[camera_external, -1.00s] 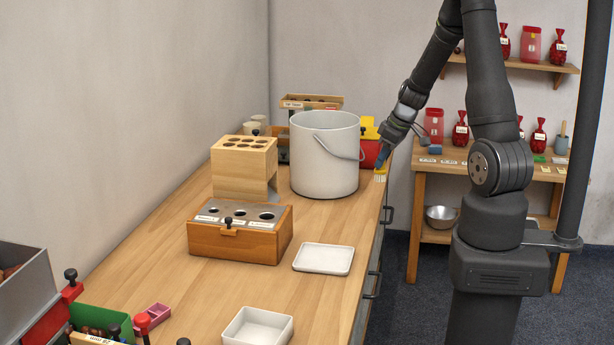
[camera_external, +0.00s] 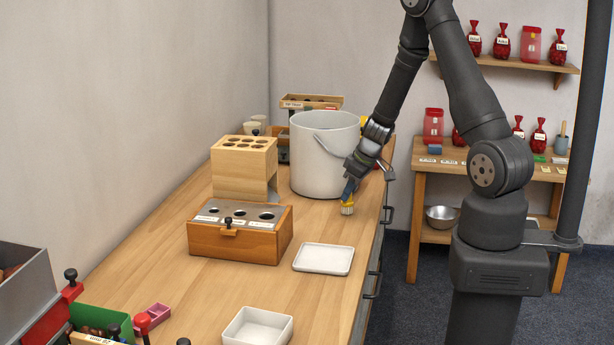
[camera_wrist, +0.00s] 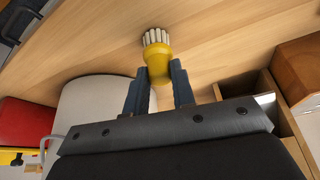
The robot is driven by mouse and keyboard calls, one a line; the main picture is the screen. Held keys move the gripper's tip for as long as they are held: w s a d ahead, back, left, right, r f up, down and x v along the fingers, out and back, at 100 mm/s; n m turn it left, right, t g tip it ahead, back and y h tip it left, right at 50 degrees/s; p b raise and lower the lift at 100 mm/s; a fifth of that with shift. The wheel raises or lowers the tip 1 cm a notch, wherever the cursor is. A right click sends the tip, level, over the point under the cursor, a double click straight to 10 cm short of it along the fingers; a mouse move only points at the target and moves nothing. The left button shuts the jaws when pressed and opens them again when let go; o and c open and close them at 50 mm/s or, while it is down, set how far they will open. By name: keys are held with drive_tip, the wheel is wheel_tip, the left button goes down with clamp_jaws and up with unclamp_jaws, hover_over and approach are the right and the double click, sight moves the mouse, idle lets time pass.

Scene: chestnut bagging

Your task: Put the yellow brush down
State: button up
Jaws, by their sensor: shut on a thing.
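The yellow brush (camera_external: 347,205) is in my gripper (camera_external: 350,188), with its pale bristles pointing down near the bench top, in front of the white bucket. In the wrist view the brush (camera_wrist: 157,62) shows its yellow body and whitish bristles, clasped between the two dark fingers of my gripper (camera_wrist: 158,80). The bristles look close to the wooden bench top (camera_external: 325,222); I cannot tell whether they touch it.
The white bucket (camera_external: 317,160) stands just behind the gripper. A wooden box with holes (camera_external: 235,245) is to the left, and a flat white tray (camera_external: 323,258) lies in front. Bare bench lies between them. The bench's right edge is close.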

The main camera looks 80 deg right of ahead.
drive_tip(key=shift+f, duration=0.1)
drive_tip(key=shift+f, duration=0.1)
drive_tip(key=o, duration=1)
drive_tip(key=v, duration=1.2)
drive_tip(key=shift+s, duration=0.1)
drive_tip(key=x, duration=1.2)
